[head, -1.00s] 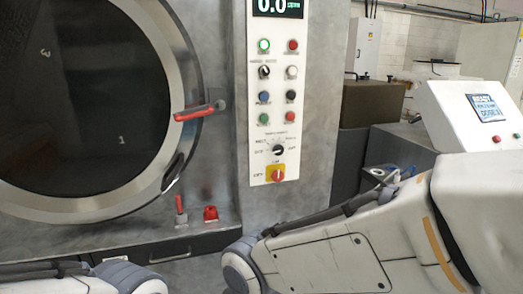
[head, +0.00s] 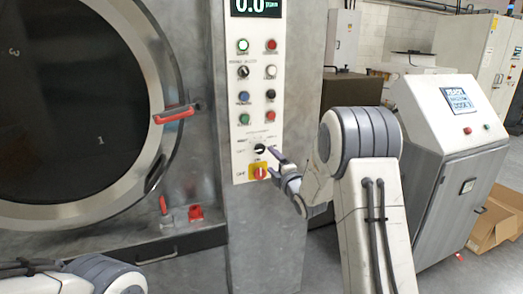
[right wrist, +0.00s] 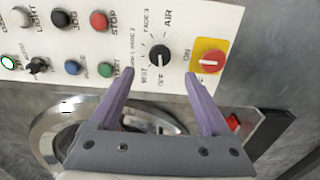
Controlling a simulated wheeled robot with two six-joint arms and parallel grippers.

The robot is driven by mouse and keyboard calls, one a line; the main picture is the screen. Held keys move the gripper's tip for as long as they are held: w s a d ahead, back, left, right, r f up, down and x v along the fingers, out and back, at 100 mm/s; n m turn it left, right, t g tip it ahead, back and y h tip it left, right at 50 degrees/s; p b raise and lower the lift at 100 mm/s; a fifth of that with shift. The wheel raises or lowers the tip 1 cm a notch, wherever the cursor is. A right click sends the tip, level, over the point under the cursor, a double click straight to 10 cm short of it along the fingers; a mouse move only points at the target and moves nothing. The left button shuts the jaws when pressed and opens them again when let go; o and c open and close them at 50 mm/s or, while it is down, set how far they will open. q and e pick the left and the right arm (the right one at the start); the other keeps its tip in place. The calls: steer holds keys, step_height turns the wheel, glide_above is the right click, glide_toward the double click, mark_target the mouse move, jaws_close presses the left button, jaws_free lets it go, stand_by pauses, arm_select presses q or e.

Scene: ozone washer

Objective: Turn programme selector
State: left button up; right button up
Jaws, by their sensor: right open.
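The programme selector appears to be the black rotary knob (head: 259,149) with position labels around it, low on the white control panel (head: 266,30). It also shows in the right wrist view (right wrist: 159,56), upper middle. My right gripper (head: 276,155) is open at the panel's lower right edge. In the right wrist view its two purple fingers (right wrist: 159,79) point toward the knob, one to each side, with nothing between them. I cannot tell how far they are from the knob. My left gripper is out of view; only part of my left arm shows at lower left.
A red switch on a yellow plate (head: 258,172) sits just below the knob. Several buttons (head: 242,95) line the panel above. The round washer door (head: 150,70) with a red handle (head: 174,114) is at left. A console (head: 455,150) stands at right.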

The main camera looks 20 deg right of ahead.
mark_target(261, 150)
steer(key=w+p, duration=0.1)
steer(key=w, duration=0.3)
steer(key=w+p, duration=0.2)
steer(key=w, duration=0.2)
steer(key=shift+w+a+r, duration=0.1)
steer(key=shift+a, duration=0.1)
steer(key=shift+w, duration=0.6)
